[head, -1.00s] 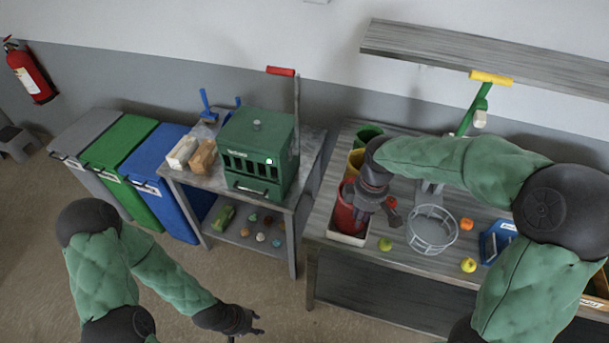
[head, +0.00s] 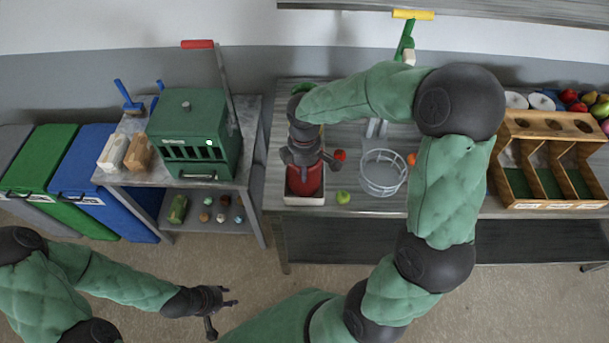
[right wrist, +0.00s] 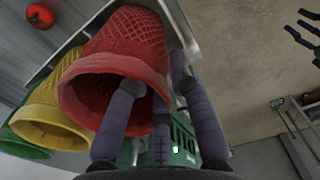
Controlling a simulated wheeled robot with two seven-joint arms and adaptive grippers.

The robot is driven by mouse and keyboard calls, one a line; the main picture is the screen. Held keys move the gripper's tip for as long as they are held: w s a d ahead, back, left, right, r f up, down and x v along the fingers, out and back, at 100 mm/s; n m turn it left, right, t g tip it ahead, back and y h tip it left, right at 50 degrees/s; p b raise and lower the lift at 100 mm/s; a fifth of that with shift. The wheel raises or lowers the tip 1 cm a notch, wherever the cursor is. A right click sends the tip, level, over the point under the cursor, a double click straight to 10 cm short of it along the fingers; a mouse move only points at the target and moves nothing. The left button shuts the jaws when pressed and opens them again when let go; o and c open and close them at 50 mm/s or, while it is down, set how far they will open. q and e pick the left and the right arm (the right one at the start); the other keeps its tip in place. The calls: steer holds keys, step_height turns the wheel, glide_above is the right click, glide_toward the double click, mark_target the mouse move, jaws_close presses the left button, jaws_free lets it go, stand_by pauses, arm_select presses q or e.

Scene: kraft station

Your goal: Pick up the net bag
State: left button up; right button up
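The net bag appears to be the red mesh bag (head: 305,180), upright in a pale tray at the left end of the right-hand table. In the right wrist view the red bag (right wrist: 125,45) has its open mouth toward the camera. My right gripper (head: 308,160) is at its top. In the right wrist view the gripper's fingers (right wrist: 160,95) are spread, one in front of the mouth and another beside the outer wall; contact is unclear. My left gripper (head: 222,317) is open and empty above the floor.
Yellow (right wrist: 50,110) and green (right wrist: 25,145) mesh bags stand beside the red one. A tomato (head: 340,154), green apple (head: 343,197) and wire basket (head: 383,172) are right of it. A wooden divided bin (head: 548,125) stands farther right. The green machine (head: 190,135) is left, across a gap.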

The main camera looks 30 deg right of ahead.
step_height(320, 180, down, 2)
steer(key=shift+w+f, duration=0.15)
steer(key=shift+f, duration=0.05)
jaws_close()
steer(key=shift+r, duration=0.2)
